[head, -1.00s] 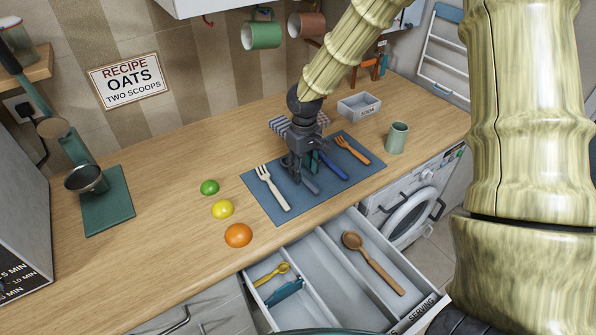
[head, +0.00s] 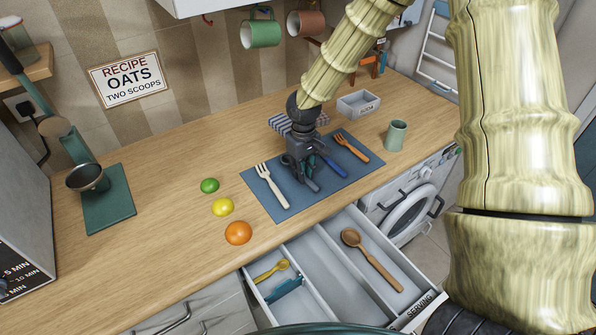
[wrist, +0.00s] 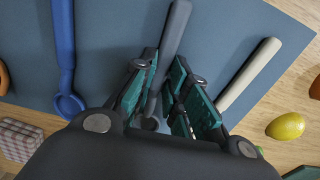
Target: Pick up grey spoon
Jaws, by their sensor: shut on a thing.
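The grey spoon (wrist: 177,28) lies on the blue-grey mat (head: 270,203). In the wrist view its handle runs from the top edge down between the fingers, and its bowl end is mostly hidden behind my gripper. In the head view a bit of the handle (head: 312,185) shows in front of the fingers. My gripper (head: 300,174) is low over the middle of the mat, pointing down. In the wrist view its teal-padded fingers (wrist: 166,105) stand on both sides of the spoon, shut on it. The spoon looks still at mat level.
A cream fork (head: 272,185) lies left of the spoon; a blue utensil (head: 332,168) and an orange fork (head: 351,148) lie right. Lime, lemon and orange (head: 238,233) sit left of the mat. An open drawer (head: 330,275) holds a wooden spoon. A green cup (head: 396,135) stands right.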

